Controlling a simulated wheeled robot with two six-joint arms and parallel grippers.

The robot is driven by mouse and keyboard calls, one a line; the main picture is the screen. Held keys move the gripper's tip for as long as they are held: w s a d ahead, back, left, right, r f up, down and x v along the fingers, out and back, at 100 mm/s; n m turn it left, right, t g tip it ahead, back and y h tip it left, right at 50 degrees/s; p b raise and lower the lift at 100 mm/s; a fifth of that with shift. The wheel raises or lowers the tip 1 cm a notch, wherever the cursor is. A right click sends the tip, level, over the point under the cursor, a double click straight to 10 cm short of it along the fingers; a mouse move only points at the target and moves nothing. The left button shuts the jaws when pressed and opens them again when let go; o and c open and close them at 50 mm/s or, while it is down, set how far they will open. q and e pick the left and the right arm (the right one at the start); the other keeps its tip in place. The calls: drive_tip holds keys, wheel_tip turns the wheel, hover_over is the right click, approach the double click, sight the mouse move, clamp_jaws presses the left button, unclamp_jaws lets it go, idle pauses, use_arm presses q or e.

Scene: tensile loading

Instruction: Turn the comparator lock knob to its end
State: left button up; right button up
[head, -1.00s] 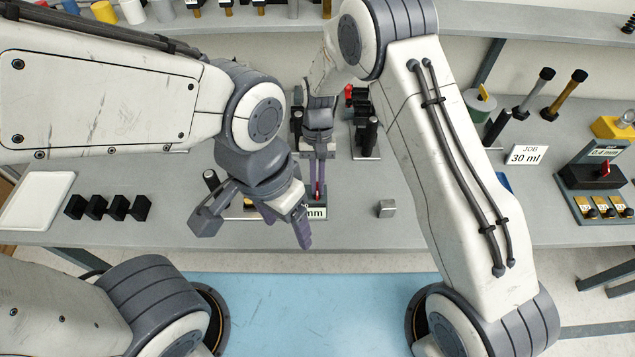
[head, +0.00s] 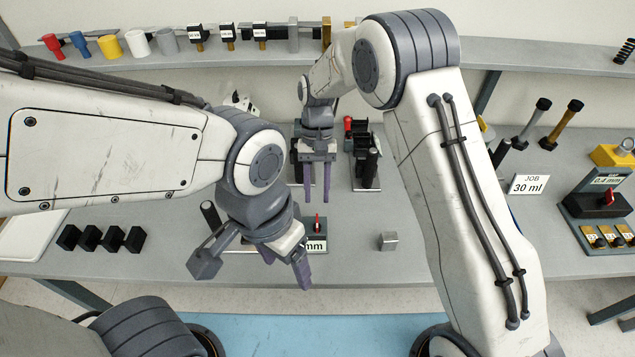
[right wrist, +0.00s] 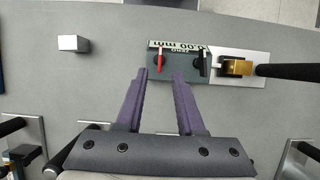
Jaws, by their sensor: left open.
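The comparator (head: 314,244) is a small dark unit with a white "mm" label on the bench. In the right wrist view its label reads "0.00 mm" upside down (right wrist: 178,47). A red knob (head: 317,224) stands up on it; in the right wrist view the red knob (right wrist: 159,62) points along the picture's height. A black lever (right wrist: 202,63) is beside it. My right gripper (head: 318,198) is open and empty, its tips a little short of the red knob and apart from it.
A gold block (right wrist: 237,67) with a black rod sits beside the comparator. A small metal cube (head: 388,241) lies to its right. Several black blocks (head: 100,238) stand at left. A "30 ml" card (head: 529,184) and a second gauge unit (head: 596,205) are at right. Bench between is free.

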drive_tip(key=v, duration=0.3)
drive_tip(key=shift+w+r, duration=0.15)
drive_tip(key=shift+r, duration=0.2)
